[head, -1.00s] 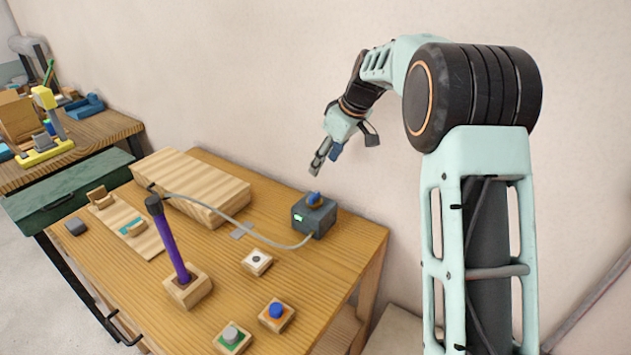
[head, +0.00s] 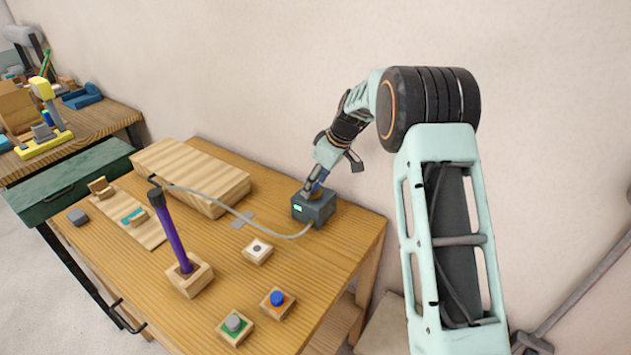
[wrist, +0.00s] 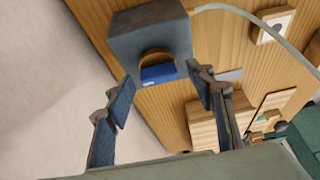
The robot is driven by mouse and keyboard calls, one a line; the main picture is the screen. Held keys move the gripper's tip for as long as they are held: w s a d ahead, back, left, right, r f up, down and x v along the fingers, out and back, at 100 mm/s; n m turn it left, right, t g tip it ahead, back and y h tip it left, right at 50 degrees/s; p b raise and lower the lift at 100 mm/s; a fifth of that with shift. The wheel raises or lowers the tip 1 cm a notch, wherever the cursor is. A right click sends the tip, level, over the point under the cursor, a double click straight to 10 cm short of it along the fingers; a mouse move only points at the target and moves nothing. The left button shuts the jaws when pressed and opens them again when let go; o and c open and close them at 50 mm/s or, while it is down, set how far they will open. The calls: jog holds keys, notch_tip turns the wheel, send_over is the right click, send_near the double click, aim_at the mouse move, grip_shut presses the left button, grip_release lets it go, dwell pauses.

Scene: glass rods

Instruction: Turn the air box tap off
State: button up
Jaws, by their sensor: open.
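The air box (head: 314,207) is a dark grey box with a lit green display, standing at the back right of the workbench. Its blue tap (wrist: 158,74) sits on top, on a brass-coloured base, and shows between my fingers in the wrist view. My gripper (head: 313,186) is right above the box in the head view and largely hides the tap there. In the wrist view my gripper (wrist: 160,92) is open, with one finger on each side of the tap and a gap to it on both sides.
A grey hose (head: 240,213) runs from the box to a purple rod (head: 172,232) in a wooden block. A wooden box (head: 190,172) lies behind. The wall is close behind my arm.

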jog(key=shift+c, duration=0.4)
jog(key=c, duration=1.1)
jog(key=shift+m, duration=0.3)
jog(key=m+t+b, duration=0.1)
jog(key=m+b, duration=0.1)
jog(key=m, duration=0.1)
jog(key=shift+a+h, duration=0.1)
jog(key=shift+h, duration=0.3)
jog(key=m, duration=0.2)
jog(key=m+t+h, duration=0.1)
jog(key=m, duration=0.1)
jog(key=shift+s+a+m+h+b, duration=0.1)
jog(key=shift+a+m+h+b, duration=0.05)
jog(key=shift+m+h+b, duration=0.2)
jog(key=m+h, duration=0.1)
jog(key=m, duration=0.1)
jog(key=m+p, duration=0.1)
jog(key=m, duration=0.1)
jog(key=shift+a+m+h, duration=0.1)
jog(key=shift+m+h, duration=0.25)
jog(key=shift+m+g+h+p, duration=0.3)
jog(key=shift+m+h, duration=0.7)
jog(key=shift+m, duration=1.5)
